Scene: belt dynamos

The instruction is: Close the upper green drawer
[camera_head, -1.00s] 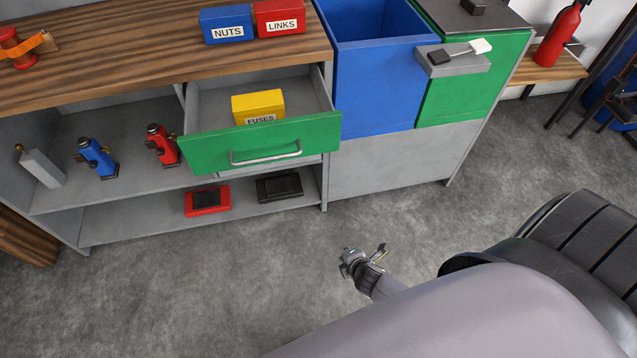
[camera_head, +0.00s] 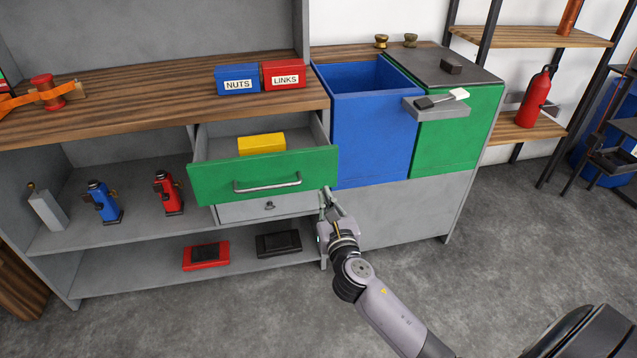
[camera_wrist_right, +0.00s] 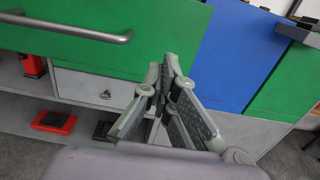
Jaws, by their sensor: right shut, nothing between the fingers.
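The upper green drawer (camera_head: 222,182) stands pulled out of the grey cabinet, with a yellow box (camera_head: 262,144) inside. Its silver bar handle (camera_head: 268,184) runs across the front. It also shows in the right wrist view as a green panel (camera_wrist_right: 95,55) with the handle (camera_wrist_right: 75,31) at upper left. My right gripper (camera_head: 328,193) is shut and empty near the drawer front's lower right corner, to the right of the handle. In the wrist view its fingers (camera_wrist_right: 168,62) overlap the right part of the green front; I cannot tell whether they touch it. My left gripper is not in view.
A shut grey drawer (camera_head: 240,210) with a small knob sits just below. A blue bin (camera_head: 370,130) and a green bin (camera_head: 460,130) stand to the right. NUTS (camera_head: 237,80) and LINKS (camera_head: 284,75) boxes rest on the wooden top. The floor in front is clear.

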